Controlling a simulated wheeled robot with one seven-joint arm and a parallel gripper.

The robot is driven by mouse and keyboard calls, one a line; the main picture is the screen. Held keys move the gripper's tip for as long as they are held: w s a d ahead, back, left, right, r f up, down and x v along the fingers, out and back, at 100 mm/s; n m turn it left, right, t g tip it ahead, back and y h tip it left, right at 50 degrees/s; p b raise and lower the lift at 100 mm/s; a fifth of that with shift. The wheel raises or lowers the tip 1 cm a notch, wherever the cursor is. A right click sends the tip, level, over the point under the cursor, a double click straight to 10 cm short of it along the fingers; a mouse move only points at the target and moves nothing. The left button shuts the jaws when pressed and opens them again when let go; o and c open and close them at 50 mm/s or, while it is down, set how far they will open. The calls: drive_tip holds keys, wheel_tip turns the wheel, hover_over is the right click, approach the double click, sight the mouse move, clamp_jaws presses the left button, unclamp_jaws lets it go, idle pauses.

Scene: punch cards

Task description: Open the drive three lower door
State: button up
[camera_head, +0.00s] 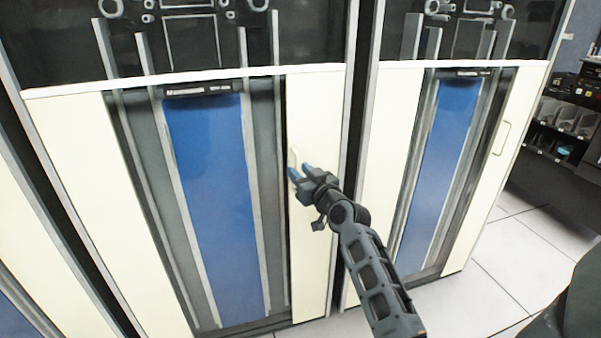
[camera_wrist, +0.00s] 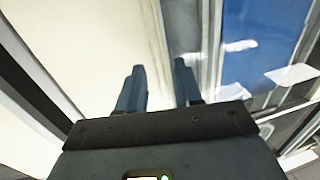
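A cabinet's lower door (camera_head: 312,220) has a cream frame around a blue window (camera_head: 218,190), with a dark label plate, too small to read, above it. A small pale handle (camera_head: 293,157) is on the door's right side. My gripper (camera_head: 299,171) is right at this handle, just below it in the picture; contact cannot be told. In the wrist view my gripper (camera_wrist: 158,70) has two blue fingers spread apart, with the cream door surface (camera_wrist: 95,45) ahead and nothing visible between them. The handle cannot be made out there. The door looks shut.
A similar cabinet with a blue window (camera_head: 435,150) and a pale handle (camera_head: 501,138) stands to the right. Part of another cabinet shows at the far left. White floor tiles (camera_head: 500,270) are open at the lower right. A dark shelf rack (camera_head: 565,125) stands at the far right.

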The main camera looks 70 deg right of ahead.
drive_tip(key=shift+w+d, duration=0.15)
drive_tip(key=shift+w, duration=0.05)
clamp_jaws()
idle(0.3)
idle(1.1)
